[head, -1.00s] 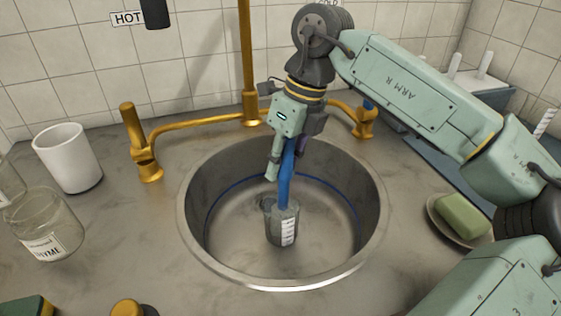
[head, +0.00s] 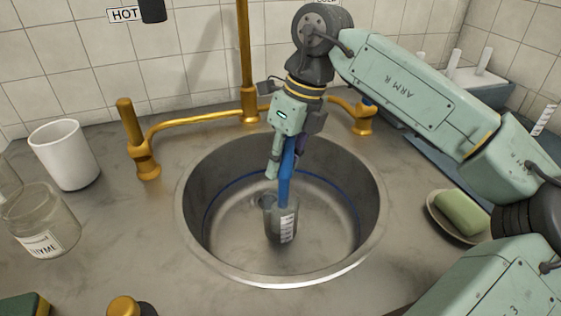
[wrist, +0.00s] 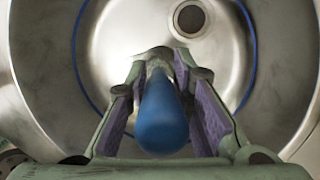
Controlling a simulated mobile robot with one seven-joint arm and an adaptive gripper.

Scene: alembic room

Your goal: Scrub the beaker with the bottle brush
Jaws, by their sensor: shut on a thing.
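My gripper (head: 282,157) is shut on the blue handle of the bottle brush (head: 286,180) above the sink. In the wrist view the blue handle (wrist: 162,120) sits between the purple-padded fingers. The brush points down, slightly tilted, and its lower end is inside the beaker (head: 281,222). The bristles are hidden. The beaker is small, grey and see-through, with a white scale label. It stands upright on the floor of the round metal sink (head: 330,271). In the wrist view the fingers and handle hide most of the beaker.
A brass tap with side handles (head: 146,160) stands behind the sink. A white cup (head: 64,155) and a labelled jar (head: 42,220) stand at left. Green soap (head: 462,212) lies in a dish at right. The sink drain (wrist: 189,18) is clear.

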